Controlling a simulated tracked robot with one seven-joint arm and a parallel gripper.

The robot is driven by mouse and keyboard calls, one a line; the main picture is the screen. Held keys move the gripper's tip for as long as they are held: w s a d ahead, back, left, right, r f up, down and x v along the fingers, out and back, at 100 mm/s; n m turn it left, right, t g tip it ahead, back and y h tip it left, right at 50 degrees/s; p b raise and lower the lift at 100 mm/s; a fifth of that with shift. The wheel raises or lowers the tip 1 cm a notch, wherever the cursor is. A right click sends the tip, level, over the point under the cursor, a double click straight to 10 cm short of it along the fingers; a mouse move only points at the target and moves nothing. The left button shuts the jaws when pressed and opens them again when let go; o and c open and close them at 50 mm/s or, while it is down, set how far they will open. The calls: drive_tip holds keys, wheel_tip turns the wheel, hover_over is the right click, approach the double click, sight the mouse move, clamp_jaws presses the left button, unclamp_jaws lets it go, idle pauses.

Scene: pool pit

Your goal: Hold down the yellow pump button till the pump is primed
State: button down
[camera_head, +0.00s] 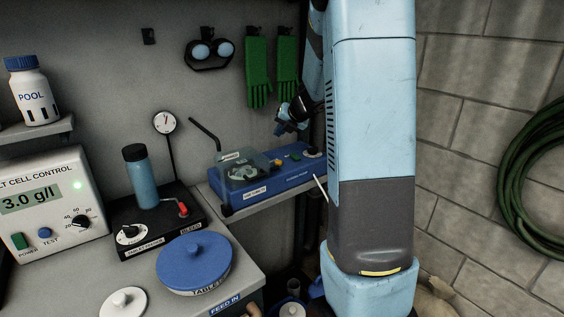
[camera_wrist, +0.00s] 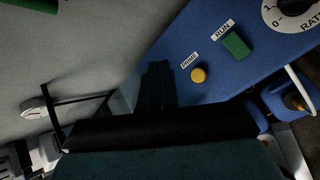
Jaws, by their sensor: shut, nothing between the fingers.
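The yellow pump button (camera_wrist: 198,75) is a small round knob on the sloping blue panel, beside a label reading PRIME. In the head view, it is a small yellow spot (camera_head: 278,162) on top of the blue pump unit (camera_head: 290,182). My gripper (camera_wrist: 156,70) is shut and empty. In the wrist view its fingertips appear left of the button, with a gap between them in the picture. In the head view my gripper (camera_head: 283,127) is above the pump unit. I cannot tell its exact height over the panel.
A green RUN button (camera_wrist: 237,45) and a white RATE dial (camera_wrist: 290,12) share the panel. A clear-covered housing (camera_head: 242,172) and a bent black tube (camera_head: 205,133) stand at the unit's left. Green gloves (camera_head: 258,73) hang on the wall behind.

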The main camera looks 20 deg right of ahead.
sight(281, 162)
wheel_tip(281, 162, down, 7)
drive_tip(key=shift+f, duration=0.4)
idle(2.2)
drive_tip(key=shift+s+f, duration=0.15)
drive_tip(key=shift+f, duration=0.2)
